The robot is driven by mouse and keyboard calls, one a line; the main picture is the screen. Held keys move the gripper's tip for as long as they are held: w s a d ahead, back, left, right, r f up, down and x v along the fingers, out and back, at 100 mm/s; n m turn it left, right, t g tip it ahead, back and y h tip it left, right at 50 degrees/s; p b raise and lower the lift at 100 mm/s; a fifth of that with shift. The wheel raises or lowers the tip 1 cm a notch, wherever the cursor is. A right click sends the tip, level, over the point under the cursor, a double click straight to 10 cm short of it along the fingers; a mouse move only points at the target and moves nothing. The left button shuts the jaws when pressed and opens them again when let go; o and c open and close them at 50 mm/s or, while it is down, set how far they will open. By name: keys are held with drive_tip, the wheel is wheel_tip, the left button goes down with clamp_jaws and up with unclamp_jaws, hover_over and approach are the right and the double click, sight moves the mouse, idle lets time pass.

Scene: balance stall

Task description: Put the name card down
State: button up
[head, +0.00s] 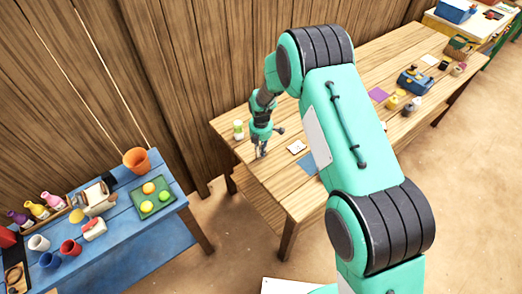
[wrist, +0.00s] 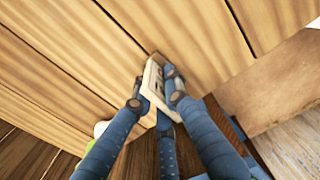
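My gripper (head: 261,152) is over the near left part of the wooden table (head: 262,178) in the head view, pointing down. In the wrist view my gripper's blue fingers (wrist: 158,90) are closed around a small pale cream card (wrist: 151,80), which looks like the name card. The card is tilted in the picture, with its far end close to the tabletop. I cannot tell whether it touches the wood. In the head view the held card is too small to make out.
A green-and-white container (head: 238,130) stands left of my gripper. A blue table (head: 180,196) stands at left.

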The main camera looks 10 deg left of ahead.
drive_tip(key=shift+o, duration=1.4)
wheel_tip(320, 180, up, 12)
drive_tip(key=shift+r+p, duration=0.15)
drive_tip(key=shift+p, duration=0.25)
